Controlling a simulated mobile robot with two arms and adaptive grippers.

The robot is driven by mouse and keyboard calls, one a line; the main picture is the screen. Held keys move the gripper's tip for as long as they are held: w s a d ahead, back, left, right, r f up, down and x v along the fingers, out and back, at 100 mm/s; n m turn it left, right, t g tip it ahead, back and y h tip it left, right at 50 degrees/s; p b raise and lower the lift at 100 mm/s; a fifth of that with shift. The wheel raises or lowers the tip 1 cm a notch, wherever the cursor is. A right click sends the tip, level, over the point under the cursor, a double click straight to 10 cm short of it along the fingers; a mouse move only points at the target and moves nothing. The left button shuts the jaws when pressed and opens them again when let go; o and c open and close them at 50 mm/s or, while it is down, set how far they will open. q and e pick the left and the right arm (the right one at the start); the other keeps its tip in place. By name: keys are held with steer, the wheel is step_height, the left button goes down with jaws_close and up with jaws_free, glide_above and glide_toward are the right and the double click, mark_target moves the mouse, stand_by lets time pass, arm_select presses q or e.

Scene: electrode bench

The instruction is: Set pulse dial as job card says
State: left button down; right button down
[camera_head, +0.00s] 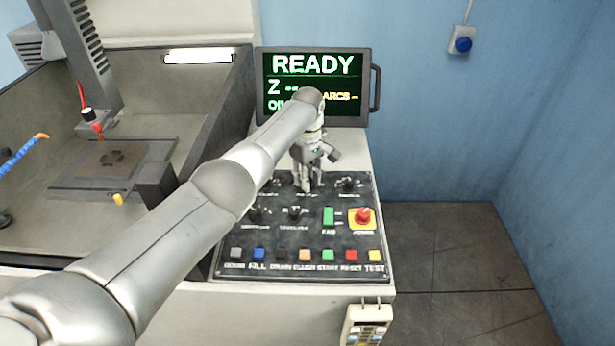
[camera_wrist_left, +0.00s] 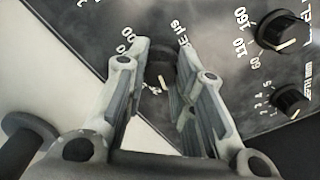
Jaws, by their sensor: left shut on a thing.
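The black control panel (camera_head: 270,218) lies on the machine's front right, with black dials in its upper rows. My left gripper (camera_head: 305,186) reaches down onto the middle of the top row. In the left wrist view, my left gripper (camera_wrist_left: 163,60) is shut on a black dial (camera_wrist_left: 160,68) with a pale pointer line. The fingers hide much of its scale and its label cannot be read whole. Two other dials (camera_wrist_left: 282,32) and (camera_wrist_left: 290,102) show uncovered at the right. I see no job card in these views. My right gripper is not in view.
The screen (camera_head: 318,65) behind the panel reads READY, partly covered by my arm. A red knob on yellow (camera_head: 362,216), a green switch (camera_head: 328,216) and a row of coloured buttons (camera_head: 328,255) are close by. A handheld pendant (camera_head: 366,327) hangs at the front edge.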

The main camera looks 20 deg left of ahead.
arm_select(q)
steer(key=shift+m, duration=0.3)
steer(key=m, duration=0.6)
steer(key=shift+p, duration=0.4)
steer(key=m, duration=0.3)
steer(key=shift+m, duration=0.4)
steer(key=m, duration=0.3)
steer(key=shift+m, duration=0.3)
steer(key=m, duration=0.5)
steer(key=shift+m, duration=2.4)
steer(key=c, duration=1.2)
jaws_free()
